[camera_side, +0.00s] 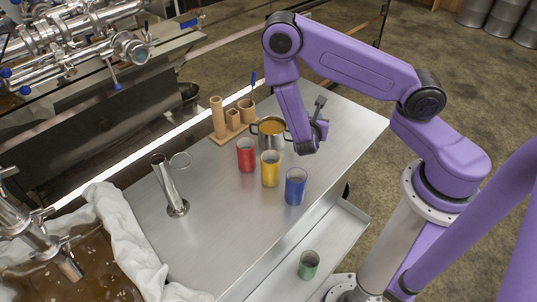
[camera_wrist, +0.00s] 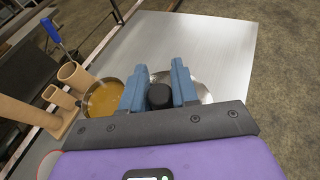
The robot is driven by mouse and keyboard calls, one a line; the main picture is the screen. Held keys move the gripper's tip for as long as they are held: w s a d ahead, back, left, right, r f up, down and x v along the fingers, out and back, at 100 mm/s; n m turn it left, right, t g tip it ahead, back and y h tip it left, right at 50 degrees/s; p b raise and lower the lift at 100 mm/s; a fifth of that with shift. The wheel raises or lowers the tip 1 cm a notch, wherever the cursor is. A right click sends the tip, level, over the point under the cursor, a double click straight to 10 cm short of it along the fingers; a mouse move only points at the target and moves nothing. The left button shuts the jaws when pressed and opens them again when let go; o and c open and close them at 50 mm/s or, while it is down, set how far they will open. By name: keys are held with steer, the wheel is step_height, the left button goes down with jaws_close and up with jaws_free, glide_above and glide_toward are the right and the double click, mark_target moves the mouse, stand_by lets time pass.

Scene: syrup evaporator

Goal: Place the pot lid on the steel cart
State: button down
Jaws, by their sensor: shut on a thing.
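The pot lid (camera_wrist: 204,92) is a shiny silver disc with a black knob (camera_wrist: 159,96). My gripper (camera_wrist: 159,92) has its two blue fingers closed on either side of that knob. The lid lies beside the open pot (camera_wrist: 103,98), which holds amber liquid; the pot also shows in the side view (camera_side: 270,129). In the side view my gripper (camera_side: 311,142) is low over the steel cart (camera_side: 225,195), just right of the pot. The lid is mostly hidden there, and I cannot tell whether it touches the cart top.
Red (camera_side: 246,156), yellow (camera_side: 269,169) and blue (camera_side: 295,187) cups stand in front of the pot. A wooden holder (camera_side: 231,128) is left of it. A green cup (camera_side: 309,265) is on the lower shelf. The cart's far right top (camera_wrist: 215,45) is clear.

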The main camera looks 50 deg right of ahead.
mark_target(317, 165)
steer(key=shift+s+d+f+n+t+y, duration=0.1)
steer(key=shift+s+f+n+t+y, duration=0.65)
steer(key=shift+f, duration=1.75)
steer(key=shift+s+d+f+n+t+y, duration=0.15)
steer(key=shift+s+f+n+t+y, duration=0.55)
steer(key=shift+f, duration=1.75)
steer(key=shift+s+d+f+n+t+y, duration=0.1)
steer(key=shift+s+f+n+t+y, duration=0.65)
steer(key=shift+f, duration=1.75)
steer(key=shift+w+f+n+h, duration=0.1)
steer(key=shift+w+n+h, duration=0.1)
steer(key=shift+n+h, duration=0.1)
steer(key=c, duration=0.9)
jaws_free()
steer(key=shift+o, duration=0.2)
